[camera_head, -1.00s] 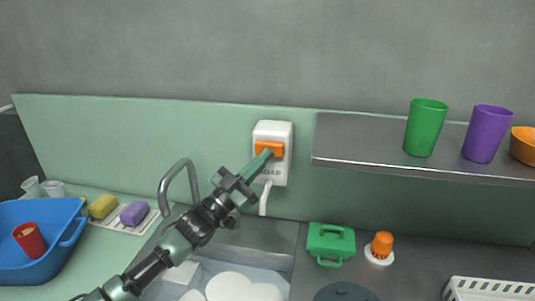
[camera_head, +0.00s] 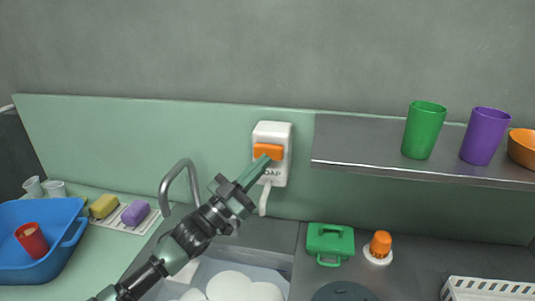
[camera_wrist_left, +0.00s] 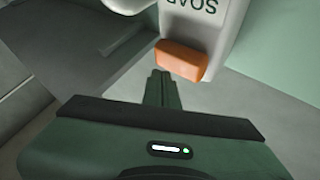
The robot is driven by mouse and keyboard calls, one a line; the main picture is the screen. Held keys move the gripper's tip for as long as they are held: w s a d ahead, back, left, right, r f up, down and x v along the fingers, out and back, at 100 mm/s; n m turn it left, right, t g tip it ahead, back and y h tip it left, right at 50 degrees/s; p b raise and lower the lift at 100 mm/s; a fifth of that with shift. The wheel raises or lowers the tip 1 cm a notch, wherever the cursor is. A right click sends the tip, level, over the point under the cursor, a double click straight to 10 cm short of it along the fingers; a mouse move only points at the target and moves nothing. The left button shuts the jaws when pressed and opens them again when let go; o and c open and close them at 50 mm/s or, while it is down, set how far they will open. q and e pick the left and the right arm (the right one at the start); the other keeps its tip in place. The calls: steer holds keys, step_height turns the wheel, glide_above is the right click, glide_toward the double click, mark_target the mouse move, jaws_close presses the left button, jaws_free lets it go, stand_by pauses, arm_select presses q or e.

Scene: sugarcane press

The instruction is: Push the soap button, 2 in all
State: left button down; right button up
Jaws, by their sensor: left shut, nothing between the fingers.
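The white soap dispenser (camera_head: 281,135) is fixed to the green back wall. Its orange soap button (camera_head: 268,151) faces out at the front. My left gripper (camera_head: 264,160) is shut and empty, with its fingertips at the lower edge of the button. In the left wrist view, the shut fingers (camera_wrist_left: 160,76) point at the orange button (camera_wrist_left: 181,60), and a small gap seems to show between them. The dispenser (camera_wrist_left: 222,22) shows there with the SOAP lettering upside down. A white spout hangs under the dispenser. My right gripper is not in view.
A faucet (camera_head: 179,172) stands left of my arm over a sink with white dishes (camera_head: 229,285). A metal shelf (camera_head: 340,141) with a green cup (camera_head: 424,130) and purple cup (camera_head: 485,136) juts out at right. A green box (camera_head: 330,242) and orange-topped brush (camera_head: 380,246) stand below.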

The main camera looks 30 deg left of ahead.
arm_select(q)
steer(key=shift+s, duration=0.15)
steer(key=shift+s+d+p, duration=0.2)
steer(key=shift+s+p, duration=0.2)
steer(key=shift+s, duration=0.35)
steer(key=shift+s+d+p, duration=0.25)
steer(key=shift+s+p, duration=0.2)
steer(key=shift+s, duration=0.35)
steer(key=shift+s+d+p, duration=0.2)
steer(key=shift+s+p, duration=0.2)
steer(key=shift+s, duration=0.35)
stand_by(0.7)
steer(key=s+n+t+y+p, duration=0.1)
steer(key=n+y, duration=0.1)
steer(key=n, duration=0.1)
steer(key=s+d+n+t+y+p, duration=0.1)
steer(key=n+t+y, duration=0.1)
steer(key=n+y, duration=0.1)
steer(key=s+n+t+y+p, duration=0.1)
steer(key=n+y, duration=0.1)
steer(key=n, duration=0.2)
steer(key=shift+s+d+f+t+y+p, duration=0.15)
steer(key=shift+s+t+y+p, duration=0.15)
steer(key=shift+t+y+p, duration=0.1)
steer(key=shift+w, duration=0.15)
